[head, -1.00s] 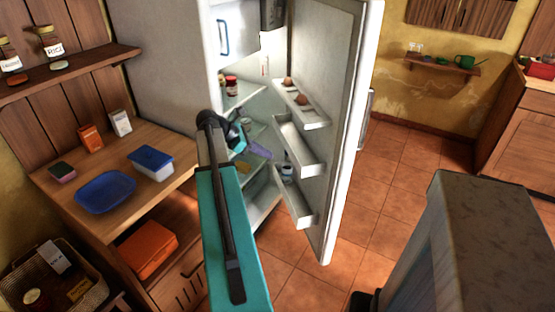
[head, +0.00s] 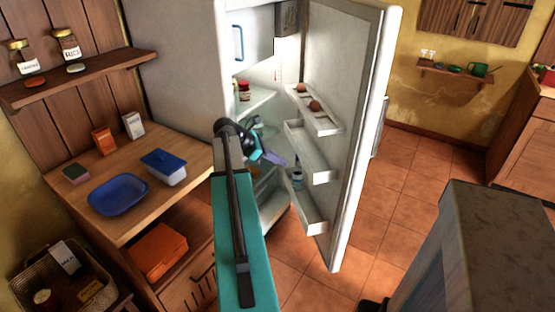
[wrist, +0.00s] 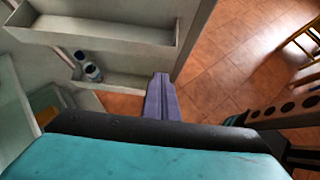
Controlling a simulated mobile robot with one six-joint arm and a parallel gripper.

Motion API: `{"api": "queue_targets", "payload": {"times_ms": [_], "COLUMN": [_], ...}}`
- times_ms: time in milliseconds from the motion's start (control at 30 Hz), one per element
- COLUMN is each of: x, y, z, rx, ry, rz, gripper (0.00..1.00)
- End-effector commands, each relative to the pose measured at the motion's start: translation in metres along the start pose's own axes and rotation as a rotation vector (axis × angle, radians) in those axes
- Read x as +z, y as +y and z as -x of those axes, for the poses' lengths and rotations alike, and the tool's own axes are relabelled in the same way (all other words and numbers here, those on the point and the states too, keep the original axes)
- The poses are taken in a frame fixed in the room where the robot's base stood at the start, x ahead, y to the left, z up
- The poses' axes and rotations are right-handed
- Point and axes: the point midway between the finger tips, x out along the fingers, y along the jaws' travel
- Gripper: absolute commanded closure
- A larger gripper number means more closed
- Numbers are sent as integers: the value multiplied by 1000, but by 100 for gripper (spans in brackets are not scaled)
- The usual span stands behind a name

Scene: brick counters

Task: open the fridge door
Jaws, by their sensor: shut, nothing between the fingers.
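The fridge door (head: 350,150) stands wide open, swung out to the right of the fridge body, with its inner side and shelves facing me. The fridge interior (head: 258,105) shows shelves with jars. My gripper (head: 279,160) is shut and empty, inside the opening near the inner side of the door. In the wrist view the purple fingers of my gripper (wrist: 160,95) are together, pointing toward the lower inner part of the door (wrist: 120,60). I cannot tell whether they touch it. The door's outer handle is mostly hidden behind the door.
A wooden counter (head: 130,215) at left holds a blue plate (head: 118,194), a lidded box (head: 164,167) and small packets. A wall shelf (head: 80,80) with jars is above. Tiled floor (head: 390,190) is clear right of the door.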

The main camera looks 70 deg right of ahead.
Motion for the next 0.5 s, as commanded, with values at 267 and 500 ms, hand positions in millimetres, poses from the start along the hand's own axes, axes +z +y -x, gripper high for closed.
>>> {"api": "queue_targets", "payload": {"times_ms": [267, 500], "x": [0, 0], "y": [0, 0], "z": [-40, -74], "rx": [-1, -1], "ry": [0, 0], "rz": [1, 1], "gripper": [100, 100]}}
